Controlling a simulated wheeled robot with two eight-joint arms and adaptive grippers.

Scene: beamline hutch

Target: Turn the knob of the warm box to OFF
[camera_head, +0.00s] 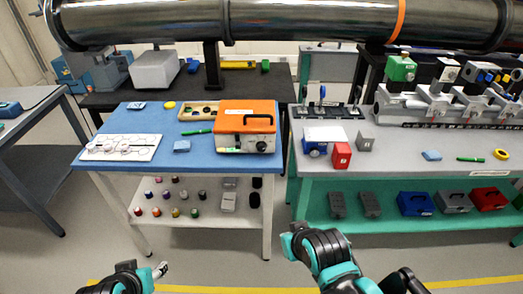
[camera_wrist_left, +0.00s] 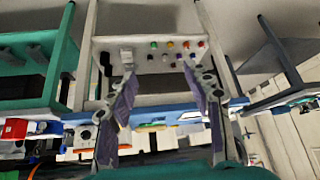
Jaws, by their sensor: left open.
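The warm box (camera_head: 246,124), with an orange top, a dark handle and a pale front, stands at the right end of the blue table top. A small dark round knob (camera_head: 261,146) sits on the right of its front; its setting is too small to read. My left gripper (camera_head: 160,270) is at the lower left of the head view, in front of the table and well apart from the box. In the left wrist view its two fingers (camera_wrist_left: 160,78) are spread with nothing between them. My right arm shows at the lower middle, but its gripper is not in view.
The blue table (camera_head: 210,166) also holds a white plate with round parts (camera_head: 122,147), a wooden tray (camera_head: 198,111) and a green pen (camera_head: 198,132). Several small bottles (camera_head: 175,212) stand on its lower shelf. A large metal pipe (camera_head: 300,20) crosses above. The floor before the table is clear.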

